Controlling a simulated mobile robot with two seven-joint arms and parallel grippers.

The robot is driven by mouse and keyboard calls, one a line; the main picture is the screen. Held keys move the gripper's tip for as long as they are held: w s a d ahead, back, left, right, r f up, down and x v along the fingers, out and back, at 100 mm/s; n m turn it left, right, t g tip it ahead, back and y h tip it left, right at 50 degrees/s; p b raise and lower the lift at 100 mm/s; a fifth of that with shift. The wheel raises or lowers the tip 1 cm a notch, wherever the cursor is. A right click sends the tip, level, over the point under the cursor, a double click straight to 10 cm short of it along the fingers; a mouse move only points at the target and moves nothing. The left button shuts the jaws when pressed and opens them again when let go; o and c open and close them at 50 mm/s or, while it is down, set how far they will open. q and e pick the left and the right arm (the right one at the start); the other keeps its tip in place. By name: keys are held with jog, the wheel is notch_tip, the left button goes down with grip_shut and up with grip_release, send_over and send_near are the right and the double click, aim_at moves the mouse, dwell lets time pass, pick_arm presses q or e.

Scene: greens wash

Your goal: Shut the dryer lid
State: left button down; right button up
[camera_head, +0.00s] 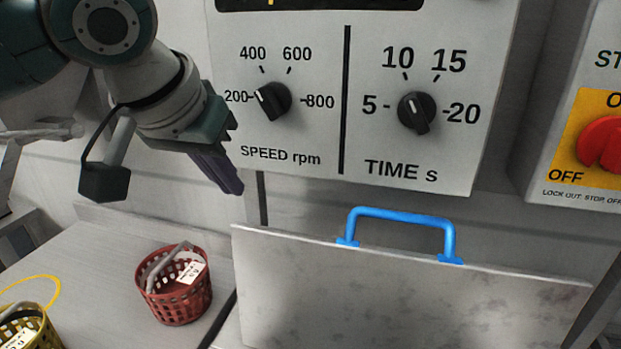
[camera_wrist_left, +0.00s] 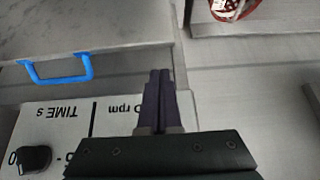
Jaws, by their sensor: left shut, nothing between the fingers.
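The dryer lid (camera_head: 400,300) is a grey metal panel at the lower middle of the head view, with a blue handle (camera_head: 402,222) along its far edge. The lid (camera_wrist_left: 110,25) and blue handle (camera_wrist_left: 62,72) also show at the upper left of the left wrist view. I cannot tell whether the lid is fully down. My left gripper (camera_head: 230,184) is shut and empty, above and left of the handle, in front of the control panel. Its dark fingers (camera_wrist_left: 160,78) are together and apart from the handle. My right gripper is not in view.
A control panel (camera_head: 360,140) with speed and time knobs is behind the lid. A yellow switch plate with a red knob (camera_head: 600,143) is at right. A red basket (camera_head: 180,300) and a yellow basket (camera_head: 35,330) stand on the grey counter (camera_head: 95,270) at left.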

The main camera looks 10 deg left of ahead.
pick_arm(q)
jog(key=x, duration=0.9)
jog(key=shift+f+b, duration=0.2)
jog(key=shift+b, duration=0.2)
jog(key=shift+s+d, duration=0.1)
